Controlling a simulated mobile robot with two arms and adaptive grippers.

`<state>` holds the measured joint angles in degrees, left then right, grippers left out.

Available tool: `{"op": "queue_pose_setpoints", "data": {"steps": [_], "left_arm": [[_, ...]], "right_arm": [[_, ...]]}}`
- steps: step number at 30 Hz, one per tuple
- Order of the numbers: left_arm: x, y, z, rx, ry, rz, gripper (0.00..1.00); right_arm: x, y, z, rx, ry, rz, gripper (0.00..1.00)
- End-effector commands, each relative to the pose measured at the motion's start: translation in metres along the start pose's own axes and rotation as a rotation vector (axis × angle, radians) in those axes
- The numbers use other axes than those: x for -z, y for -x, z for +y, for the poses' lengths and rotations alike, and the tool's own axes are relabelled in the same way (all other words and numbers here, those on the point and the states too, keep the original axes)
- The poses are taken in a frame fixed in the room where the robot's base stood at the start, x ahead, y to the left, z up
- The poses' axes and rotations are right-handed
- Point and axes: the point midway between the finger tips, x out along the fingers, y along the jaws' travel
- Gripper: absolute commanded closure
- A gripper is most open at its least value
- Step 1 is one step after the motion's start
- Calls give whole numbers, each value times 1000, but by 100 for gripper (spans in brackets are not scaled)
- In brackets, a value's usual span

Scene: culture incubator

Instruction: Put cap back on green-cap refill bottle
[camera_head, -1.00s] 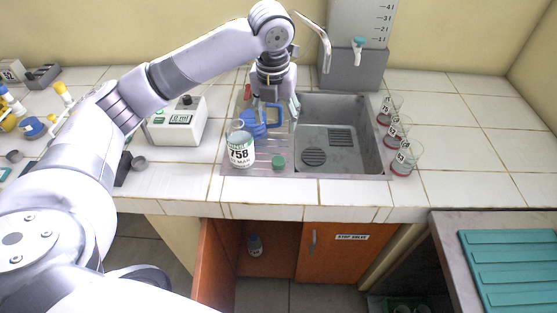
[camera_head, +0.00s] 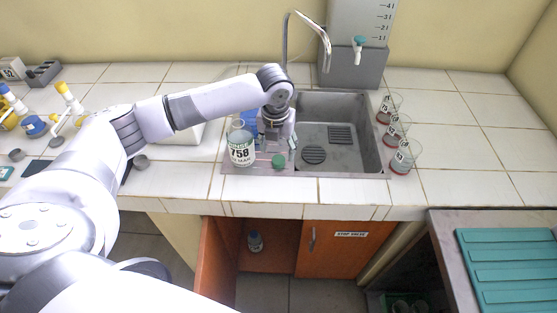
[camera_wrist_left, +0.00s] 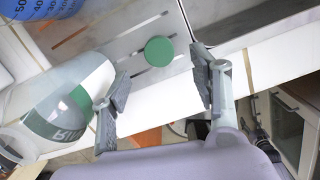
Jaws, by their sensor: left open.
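The green cap (camera_head: 278,161) lies on the draining board left of the sink basin. It shows as a round green disc in the left wrist view (camera_wrist_left: 159,51). The clear refill bottle (camera_head: 241,152) with a white and green label reading 758 stands upright just left of the cap, with no cap seen on its mouth. It also shows at the left of the wrist view (camera_wrist_left: 42,92). My left gripper (camera_head: 278,148) is open and empty, pointing down close to the cap. In the wrist view its spread fingertips (camera_wrist_left: 161,75) are either side of the cap's line. My right gripper is out of view.
A blue jug (camera_head: 250,117) stands behind the bottle, partly hidden by my arm. The sink basin (camera_head: 362,140) is to the right, with several marked beakers (camera_head: 402,157) beyond it. The counter's front edge is close to the cap.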

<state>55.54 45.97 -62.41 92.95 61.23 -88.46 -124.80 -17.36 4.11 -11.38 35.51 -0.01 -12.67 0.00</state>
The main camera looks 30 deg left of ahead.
Motion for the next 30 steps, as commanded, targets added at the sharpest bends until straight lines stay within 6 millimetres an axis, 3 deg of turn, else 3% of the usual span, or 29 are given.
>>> {"op": "queue_pose_setpoints", "data": {"steps": [5, 16, 26, 30], "left_arm": [[0, -3, 0, 0, 1, 2, 44], [-3, -50, 1, -1, 1, 1, 44], [-3, -52, 0, 0, 0, -1, 44], [-3, -51, 0, 0, 0, -1, 51]], "right_arm": [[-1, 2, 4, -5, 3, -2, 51], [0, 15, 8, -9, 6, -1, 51], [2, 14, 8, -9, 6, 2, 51], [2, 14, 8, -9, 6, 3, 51]]}}
